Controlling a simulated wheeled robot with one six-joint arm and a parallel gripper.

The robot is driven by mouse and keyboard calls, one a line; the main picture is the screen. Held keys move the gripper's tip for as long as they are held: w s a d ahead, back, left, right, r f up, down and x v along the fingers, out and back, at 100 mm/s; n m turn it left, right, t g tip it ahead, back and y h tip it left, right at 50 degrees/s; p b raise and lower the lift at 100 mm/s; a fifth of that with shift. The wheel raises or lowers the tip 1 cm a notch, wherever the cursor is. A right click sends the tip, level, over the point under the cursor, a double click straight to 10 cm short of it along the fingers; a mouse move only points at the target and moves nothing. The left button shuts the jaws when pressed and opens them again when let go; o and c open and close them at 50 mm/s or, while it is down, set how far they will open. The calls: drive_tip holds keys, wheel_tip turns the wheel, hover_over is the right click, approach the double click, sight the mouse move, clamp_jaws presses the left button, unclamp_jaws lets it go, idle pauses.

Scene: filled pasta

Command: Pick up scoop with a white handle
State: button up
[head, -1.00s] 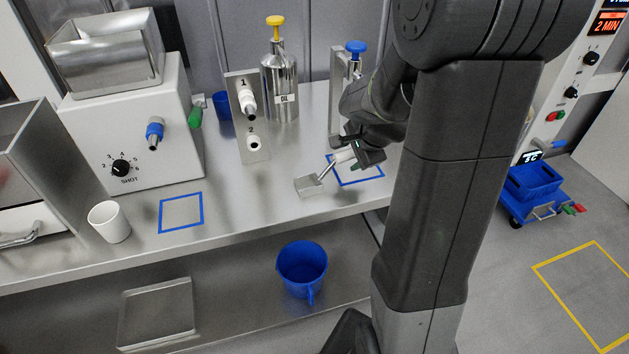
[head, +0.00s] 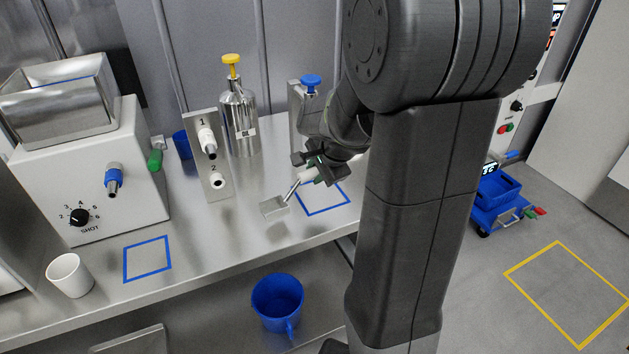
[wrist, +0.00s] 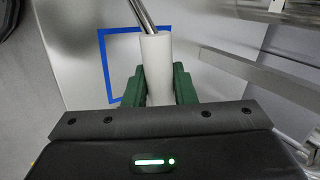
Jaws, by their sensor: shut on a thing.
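The scoop with a white handle shows in the head view, its square metal pan (head: 274,207) towards the left and its thin metal shaft running up to my gripper (head: 316,174). My gripper is shut on the white handle (wrist: 157,58), seen in the wrist view between the green finger pads (wrist: 158,88). The scoop is over the steel counter, near the blue taped square (head: 325,211). I cannot tell whether the pan touches the counter. The pan is out of the wrist view.
A stand (head: 207,160) with ports marked 1 and 2, a yellow-topped metal bottle (head: 239,122) and a blue-topped dispenser (head: 308,88) stand behind. A blue pitcher (head: 277,302) is on the lower shelf.

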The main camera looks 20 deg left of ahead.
wheel_tip(320, 180, up, 24)
drive_tip(key=shift+r, duration=0.25)
drive_tip(key=shift+f, duration=0.1)
idle(0.5)
